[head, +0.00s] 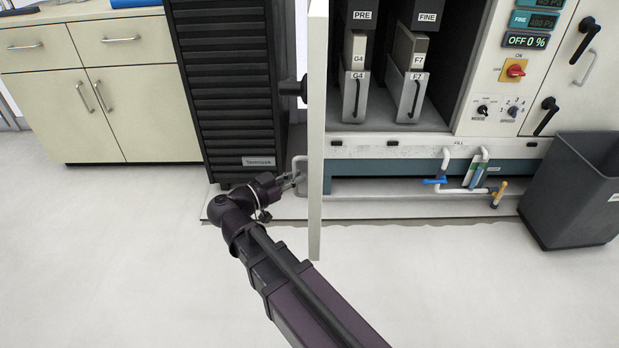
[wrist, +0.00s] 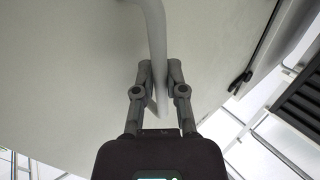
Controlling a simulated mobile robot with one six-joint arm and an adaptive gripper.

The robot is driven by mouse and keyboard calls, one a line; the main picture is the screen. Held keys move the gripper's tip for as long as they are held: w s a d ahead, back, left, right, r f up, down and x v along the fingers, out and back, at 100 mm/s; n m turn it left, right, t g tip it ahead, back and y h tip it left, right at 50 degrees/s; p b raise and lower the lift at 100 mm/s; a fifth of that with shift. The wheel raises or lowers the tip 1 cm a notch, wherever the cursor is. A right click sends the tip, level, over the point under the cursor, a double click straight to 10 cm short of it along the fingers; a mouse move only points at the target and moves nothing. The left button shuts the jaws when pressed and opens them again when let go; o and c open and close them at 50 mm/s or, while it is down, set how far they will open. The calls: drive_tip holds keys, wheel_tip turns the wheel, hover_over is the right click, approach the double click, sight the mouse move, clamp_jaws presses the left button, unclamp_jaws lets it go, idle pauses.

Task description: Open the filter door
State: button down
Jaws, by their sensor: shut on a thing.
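The filter door (head: 316,130) stands swung open, seen nearly edge-on in the head view as a tall pale panel. Its pale handle (head: 301,160) sticks out from its left face. My gripper (head: 295,181) is at the lower part of this handle, on the door's left side. In the wrist view, my gripper's fingers (wrist: 160,75) are shut on the handle bar (wrist: 155,30), with the door's pale face (wrist: 70,80) behind. A black latch knob (head: 290,88) is higher on the door's outer face.
The open cabinet shows PRE (head: 355,95) and FINE (head: 411,95) filter cassettes. A dark slatted unit (head: 228,90) stands close on the door's left. Pipes with valves (head: 465,180) run below, and a grey bin (head: 575,190) stands right. The foreground floor is clear apart from my arm.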

drive_tip(key=w+a, duration=0.1)
drive_tip(key=a, duration=0.6)
drive_tip(key=shift+w+a, duration=0.15)
drive_tip(key=shift+a, duration=0.05)
drive_tip(key=c, duration=0.7)
unclamp_jaws()
drive_tip(key=shift+a, duration=0.1)
drive_tip(key=shift+v, duration=5.9)
